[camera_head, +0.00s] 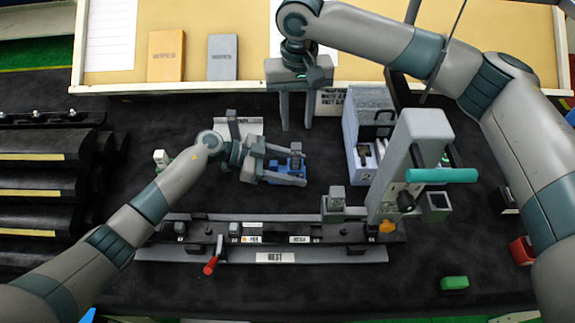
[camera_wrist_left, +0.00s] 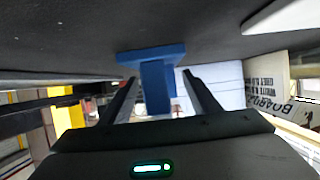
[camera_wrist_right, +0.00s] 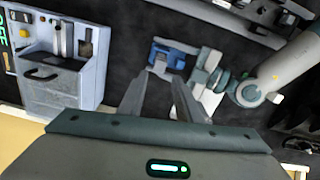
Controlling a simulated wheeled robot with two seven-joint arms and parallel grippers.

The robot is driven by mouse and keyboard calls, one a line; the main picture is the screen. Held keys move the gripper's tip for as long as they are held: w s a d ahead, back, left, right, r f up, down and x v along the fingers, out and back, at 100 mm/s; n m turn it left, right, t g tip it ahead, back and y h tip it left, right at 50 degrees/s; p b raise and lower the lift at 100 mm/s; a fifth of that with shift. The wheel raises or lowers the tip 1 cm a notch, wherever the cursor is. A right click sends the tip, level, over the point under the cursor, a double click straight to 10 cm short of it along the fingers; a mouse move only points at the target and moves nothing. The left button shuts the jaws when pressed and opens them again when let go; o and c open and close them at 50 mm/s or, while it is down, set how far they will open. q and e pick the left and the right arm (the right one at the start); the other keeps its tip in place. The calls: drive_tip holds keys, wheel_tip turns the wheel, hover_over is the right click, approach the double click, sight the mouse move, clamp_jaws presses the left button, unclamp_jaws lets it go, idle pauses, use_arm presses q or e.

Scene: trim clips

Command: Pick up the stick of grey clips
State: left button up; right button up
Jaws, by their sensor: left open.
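A blue block-like piece (camera_head: 292,163) lies on the dark bench between the fingers of my left gripper (camera_head: 290,165). In the left wrist view the blue piece (camera_wrist_left: 158,85) looks T-shaped between the spread fingertips; contact is not clear. My left gripper is open. My right gripper (camera_head: 296,128) is open and empty, pointing down near the back of the bench. The blue piece (camera_wrist_right: 165,52) shows beyond its fingertips in the right wrist view. I cannot surely identify the stick of grey clips; narrow grey upright pieces (camera_wrist_right: 66,40) show at the pale bin.
A pale blue-grey bin (camera_head: 368,104) stands right of my right gripper. A long rail fixture (camera_head: 275,257) with a red-handled lever (camera_head: 210,267) crosses the front. A grey post (camera_head: 412,150) with a teal handle (camera_head: 441,175) rises right. A green block (camera_head: 454,283) lies front right.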

use_arm(q)
drive_tip(key=shift+c, duration=0.3)
drive_tip(key=c, duration=1)
drive_tip(key=shift+c, duration=0.5)
use_arm(e)
drive_tip(key=shift+o, duration=1.4)
drive_tip(key=n, duration=0.4)
drive_tip(key=shift+d+f, duration=0.1)
drive_tip(key=shift+f, duration=0.2)
drive_tip(key=n, duration=0.4)
drive_tip(key=shift+f+n, duration=0.25)
drive_tip(key=shift+n, duration=0.05)
drive_tip(key=n, duration=0.4)
drive_tip(key=shift+s+d+f, duration=0.1)
drive_tip(key=shift+f, duration=0.2)
drive_tip(key=n, duration=0.3)
drive_tip(key=shift+f+n, duration=0.2)
drive_tip(key=shift+n, duration=0.2)
